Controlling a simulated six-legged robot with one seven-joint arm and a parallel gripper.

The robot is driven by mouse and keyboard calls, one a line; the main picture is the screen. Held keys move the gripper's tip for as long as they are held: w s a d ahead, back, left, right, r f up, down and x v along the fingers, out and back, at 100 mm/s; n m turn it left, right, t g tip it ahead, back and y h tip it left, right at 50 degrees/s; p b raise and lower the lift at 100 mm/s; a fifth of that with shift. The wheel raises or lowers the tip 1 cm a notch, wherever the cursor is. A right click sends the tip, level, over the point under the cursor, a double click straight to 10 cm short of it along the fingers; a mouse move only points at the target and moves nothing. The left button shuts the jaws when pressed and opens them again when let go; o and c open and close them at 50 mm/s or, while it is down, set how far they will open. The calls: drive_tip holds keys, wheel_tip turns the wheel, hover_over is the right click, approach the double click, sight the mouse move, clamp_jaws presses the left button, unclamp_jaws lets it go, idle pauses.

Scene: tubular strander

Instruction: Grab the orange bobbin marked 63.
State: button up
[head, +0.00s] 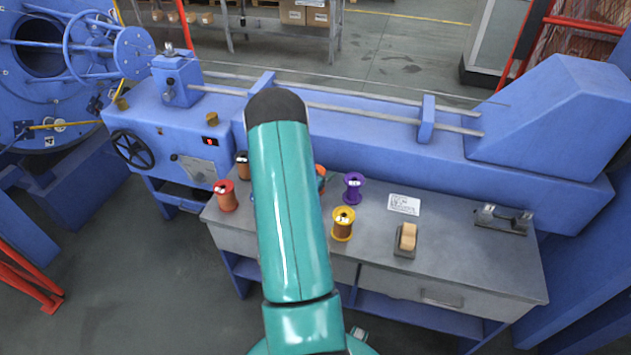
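An orange-red bobbin (226,196) wound with copper-coloured wire stands upright at the left end of the grey workbench (455,250). Its white label is too small to read. Another orange-red bobbin (321,172) shows only as a sliver at the right edge of my teal arm, which hides the rest, including any number. So I cannot tell which one is marked 63. My arm rises across the middle of the view, in front of the bench. My gripper cannot be made out.
A black-rimmed bobbin (242,165), a purple bobbin (353,187) and a yellow bobbin (343,224) stand nearby. A tan block on a dark holder (405,240), a white card (403,204) and a metal fixture (502,219) lie rightward. Blue machinery (400,130) backs the bench.

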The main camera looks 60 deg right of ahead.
drive_tip(key=c, duration=1.1)
drive_tip(key=shift+r, duration=0.1)
